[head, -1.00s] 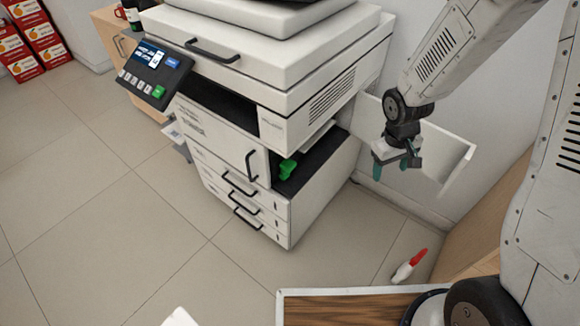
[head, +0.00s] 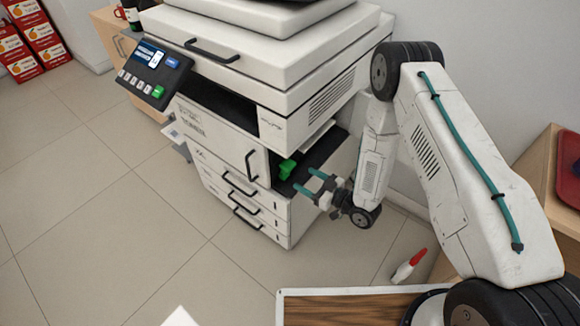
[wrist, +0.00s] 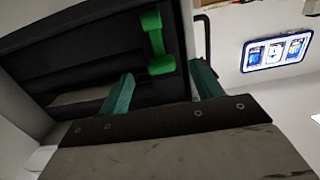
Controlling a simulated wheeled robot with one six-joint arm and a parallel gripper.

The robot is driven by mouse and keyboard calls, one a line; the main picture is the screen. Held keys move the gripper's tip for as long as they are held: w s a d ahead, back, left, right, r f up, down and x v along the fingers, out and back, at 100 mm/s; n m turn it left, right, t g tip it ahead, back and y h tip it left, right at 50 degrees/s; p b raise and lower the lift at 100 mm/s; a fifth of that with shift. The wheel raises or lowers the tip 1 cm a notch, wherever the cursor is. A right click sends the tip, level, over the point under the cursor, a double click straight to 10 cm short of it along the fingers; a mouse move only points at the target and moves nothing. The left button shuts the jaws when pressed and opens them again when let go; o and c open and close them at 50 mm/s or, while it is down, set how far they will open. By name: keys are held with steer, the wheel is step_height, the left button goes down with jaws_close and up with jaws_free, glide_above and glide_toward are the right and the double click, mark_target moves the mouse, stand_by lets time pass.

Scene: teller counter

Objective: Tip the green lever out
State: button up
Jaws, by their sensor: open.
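The green lever (head: 287,169) sits in the dark side opening of the white copier (head: 282,219). In the wrist view the green lever (wrist: 157,45) hangs against the dark inside wall, with a rounded top and a wider lower end. My gripper (head: 306,181) is open, with its two teal fingers pointing left at the opening, just right of the lever. In the wrist view my gripper (wrist: 160,82) has its fingers on either side below the lever. A small gap seems to lie between fingers and lever; contact cannot be told.
The copier's control panel (head: 153,73) is at its far left. Drawers with dark handles (head: 241,184) are on its front. A wooden tabletop (head: 345,310) is at the bottom.

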mark_target(293, 168)
steer(key=shift+w+a+r+y, duration=0.3)
steer(key=shift+w+r, duration=0.05)
steer(key=shift+r, duration=0.35)
steer(key=shift+x, duration=3.55)
